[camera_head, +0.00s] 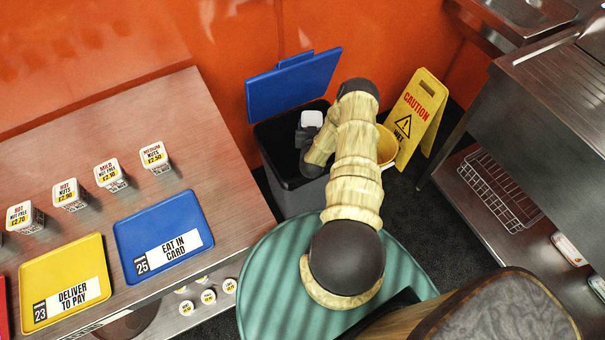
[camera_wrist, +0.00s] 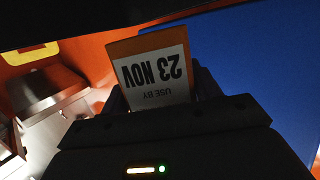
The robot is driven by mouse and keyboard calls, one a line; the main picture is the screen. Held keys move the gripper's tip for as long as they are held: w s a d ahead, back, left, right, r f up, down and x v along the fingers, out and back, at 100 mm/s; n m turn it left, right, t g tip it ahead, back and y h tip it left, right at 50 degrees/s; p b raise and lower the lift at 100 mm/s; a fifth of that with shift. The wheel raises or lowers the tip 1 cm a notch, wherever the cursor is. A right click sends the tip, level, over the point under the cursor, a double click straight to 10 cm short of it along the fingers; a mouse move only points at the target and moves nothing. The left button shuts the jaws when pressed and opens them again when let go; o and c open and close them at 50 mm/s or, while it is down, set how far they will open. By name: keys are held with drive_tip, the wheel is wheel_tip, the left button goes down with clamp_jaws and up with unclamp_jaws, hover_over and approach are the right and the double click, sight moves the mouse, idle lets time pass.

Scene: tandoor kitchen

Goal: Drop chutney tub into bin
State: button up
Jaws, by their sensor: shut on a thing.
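The chutney tub shows as a small white shape (camera_head: 312,118) at the mouth of the bin in the head view.
A yellow caution sign (camera_head: 419,115) and a yellow bucket (camera_head: 386,146) stand right of the bin. A steel counter (camera_head: 110,120) with blue (camera_head: 185,215) and yellow (camera_head: 60,265) trays and several small labelled tubs is at left. A steel table (camera_head: 560,90) is at right.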

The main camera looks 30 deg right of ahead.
drive_tip(key=shift+f, duration=0.55)
drive_tip(key=o, duration=1.3)
drive_tip(key=shift+s+a+r+p, duration=0.25)
drive_tip(key=shift+s+a+p, duration=0.1)
drive_tip(key=shift+s, duration=0.15)
drive_tip(key=p+v, duration=0.9)
drive_tip(key=v, duration=0.7)
drive_tip(key=shift+s, duration=0.1)
